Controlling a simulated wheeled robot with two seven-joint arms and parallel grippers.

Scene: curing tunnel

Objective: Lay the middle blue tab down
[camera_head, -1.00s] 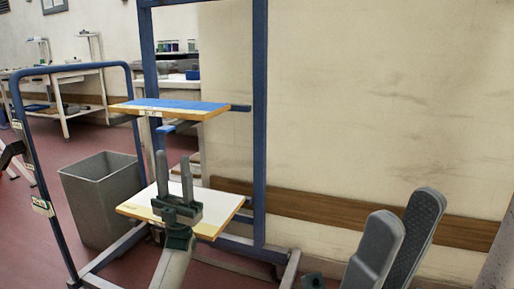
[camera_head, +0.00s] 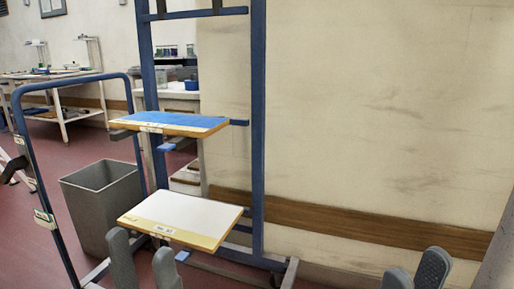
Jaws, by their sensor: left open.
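A blue tab (camera_head: 167,146) sticks out under the front edge of the blue-topped board (camera_head: 172,121) on the blue rack. Another blue tab (camera_head: 182,256) shows below the front edge of the white-topped board (camera_head: 180,213) lower down. I cannot tell whether either tab is upright or lying flat.
The rack's blue upright (camera_head: 258,110) stands against the cream wall (camera_head: 370,100). A blue tubular frame (camera_head: 42,195) stands at the left, with a grey bin (camera_head: 103,205) behind it. Work tables (camera_head: 65,105) stand at the back left. Open red floor lies around the bin.

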